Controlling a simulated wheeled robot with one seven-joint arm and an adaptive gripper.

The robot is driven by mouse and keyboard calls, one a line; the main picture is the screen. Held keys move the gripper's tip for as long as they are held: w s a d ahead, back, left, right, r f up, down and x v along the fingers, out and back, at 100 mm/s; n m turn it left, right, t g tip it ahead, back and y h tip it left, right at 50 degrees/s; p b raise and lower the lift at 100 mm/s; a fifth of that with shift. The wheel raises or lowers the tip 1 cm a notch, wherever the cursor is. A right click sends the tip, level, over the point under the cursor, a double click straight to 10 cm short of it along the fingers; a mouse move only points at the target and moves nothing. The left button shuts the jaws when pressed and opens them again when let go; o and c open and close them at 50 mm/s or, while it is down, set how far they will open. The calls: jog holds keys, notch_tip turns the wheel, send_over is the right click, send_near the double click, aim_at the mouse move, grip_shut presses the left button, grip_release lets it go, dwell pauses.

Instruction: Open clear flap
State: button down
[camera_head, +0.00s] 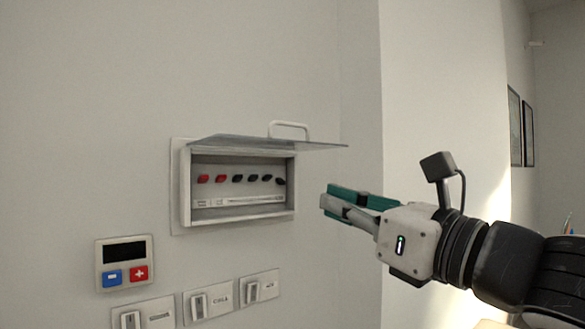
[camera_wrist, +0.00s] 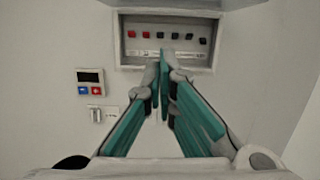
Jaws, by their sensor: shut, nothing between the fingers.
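The clear flap (camera_head: 262,142) is hinged along the top of a white wall box and stands raised, sticking out roughly level from the wall. A white handle (camera_head: 290,125) stands on its upper face. The open box (camera_head: 186,190) shows a row of red and black switches inside. In the wrist view the box (camera_wrist: 118,40) is straight ahead, beyond the fingertips. My gripper (camera_head: 324,200) is shut and empty, to the right of the box and lower than the flap, apart from both. Its fingers also show in the wrist view (camera_wrist: 164,60).
A small panel (camera_head: 124,263) with a dark display and blue and red buttons is on the wall below left of the box. Several white switch plates (camera_head: 208,301) are below the box. A wall corner is right of the box. Framed pictures (camera_head: 515,125) hang far right.

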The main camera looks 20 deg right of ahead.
aim_at(270, 136)
jog(key=w+a+r+p, duration=0.1)
jog(key=w+a+r, duration=0.1)
jog(key=w+r, duration=0.4)
jog(key=shift+w+a+m+p, duration=0.3)
jog(key=shift+w, duration=1.45)
jog(key=shift+r, duration=0.1)
